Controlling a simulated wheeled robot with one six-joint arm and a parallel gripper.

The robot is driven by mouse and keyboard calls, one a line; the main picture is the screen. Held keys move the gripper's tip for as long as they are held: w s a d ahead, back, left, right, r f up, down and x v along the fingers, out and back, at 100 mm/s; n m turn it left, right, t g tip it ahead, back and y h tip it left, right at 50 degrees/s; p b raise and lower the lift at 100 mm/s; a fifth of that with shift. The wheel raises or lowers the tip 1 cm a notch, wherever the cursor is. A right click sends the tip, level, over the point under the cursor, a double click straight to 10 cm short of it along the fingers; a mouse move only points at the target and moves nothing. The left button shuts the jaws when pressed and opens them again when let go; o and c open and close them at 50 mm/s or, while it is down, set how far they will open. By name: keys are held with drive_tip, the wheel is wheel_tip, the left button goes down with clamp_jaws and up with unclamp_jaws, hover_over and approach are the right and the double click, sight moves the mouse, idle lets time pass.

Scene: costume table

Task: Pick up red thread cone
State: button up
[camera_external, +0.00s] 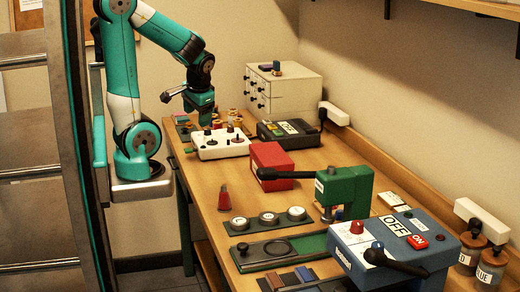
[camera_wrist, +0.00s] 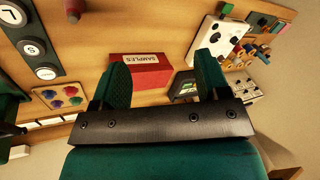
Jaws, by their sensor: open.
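The red thread cone (camera_external: 224,200) stands upright on the wooden table, near the front left edge, just behind the row of round lettered discs. In the wrist view a red cone (camera_wrist: 74,9) shows at the top edge, partly cut off, to the left of my fingers. My gripper (camera_external: 205,118) hangs over the far end of the table, above the white panel, well away from the cone. In the wrist view my gripper (camera_wrist: 160,62) has its two green fingers spread apart, with nothing held between them.
A red SAMPLES box (camera_external: 271,164) sits mid-table. The white knobbed panel (camera_external: 221,143) lies under my gripper. A green press (camera_external: 344,190) and a blue OFF/ON box (camera_external: 395,250) stand to the right of the cone. Lettered discs (camera_external: 268,217) lie close in front of it.

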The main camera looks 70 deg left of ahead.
drive_tip(key=w+d+m+h+p, duration=0.1)
drive_tip(key=w+d+m+p, duration=0.1)
drive_tip(key=w+m+p, duration=0.55)
drive_tip(key=m+h+p, duration=0.3)
drive_tip(key=m+p, duration=0.8)
drive_tip(key=p, duration=0.1)
hover_over(224, 186)
wheel_tip(224, 186, down, 5)
drive_tip(key=shift+m, duration=0.45)
drive_tip(key=f+b, duration=1.1)
drive_tip(key=shift+s+f, duration=0.25)
drive_tip(key=shift+f+p, duration=0.1)
drive_tip(key=shift+p, duration=0.35)
drive_tip(key=shift+w+f+p, duration=0.2)
drive_tip(key=shift+f+p, duration=1.15)
drive_tip(key=shift+f, duration=1.95)
drive_tip(key=c, duration=1)
